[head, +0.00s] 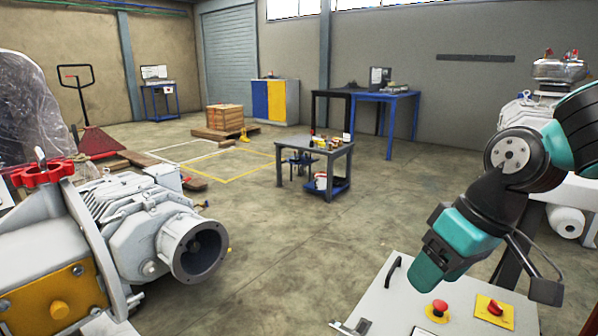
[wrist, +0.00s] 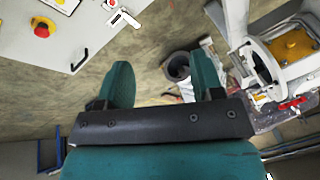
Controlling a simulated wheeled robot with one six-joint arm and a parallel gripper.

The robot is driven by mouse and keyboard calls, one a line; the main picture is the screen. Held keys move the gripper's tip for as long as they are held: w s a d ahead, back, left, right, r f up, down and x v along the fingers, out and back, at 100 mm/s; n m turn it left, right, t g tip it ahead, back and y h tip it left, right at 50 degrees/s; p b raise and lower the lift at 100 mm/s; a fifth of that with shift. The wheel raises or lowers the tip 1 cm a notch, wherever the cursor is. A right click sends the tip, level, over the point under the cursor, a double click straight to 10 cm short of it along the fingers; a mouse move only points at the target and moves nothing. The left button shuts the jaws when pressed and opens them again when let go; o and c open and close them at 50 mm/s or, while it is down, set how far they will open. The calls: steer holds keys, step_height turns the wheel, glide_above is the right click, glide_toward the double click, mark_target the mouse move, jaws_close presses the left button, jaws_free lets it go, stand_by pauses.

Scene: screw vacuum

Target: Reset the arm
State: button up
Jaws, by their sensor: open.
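My gripper (wrist: 160,88) shows in the wrist view as two teal fingers standing well apart on a dark bar, with nothing held between them. In the head view my gripper (head: 440,270) is at the right, pointing down above the light panel. My dark and teal arm comes in from the right edge. The finger opening is hard to see in the head view.
A light panel (head: 385,300) with red emergency buttons (head: 437,310) and a black handle lies below my gripper. A grey vacuum pump (head: 140,225) fills the left. A small grey table (head: 318,152) stands mid-floor. The concrete floor (head: 290,240) between is clear.

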steer(key=s+a+r+n+g+p, duration=0.1)
steer(key=s+a, duration=0.1)
steer(key=s, duration=0.5)
steer(key=s+a+r+n+p, duration=0.1)
steer(key=s+a+r, duration=0.15)
steer(key=s, duration=0.45)
step_height(320, 180, up, 23)
steer(key=p, duration=2.3)
steer(key=shift+w+m+p, duration=0.3)
steer(key=shift+w+p, duration=0.05)
steer(key=shift+w, duration=0.1)
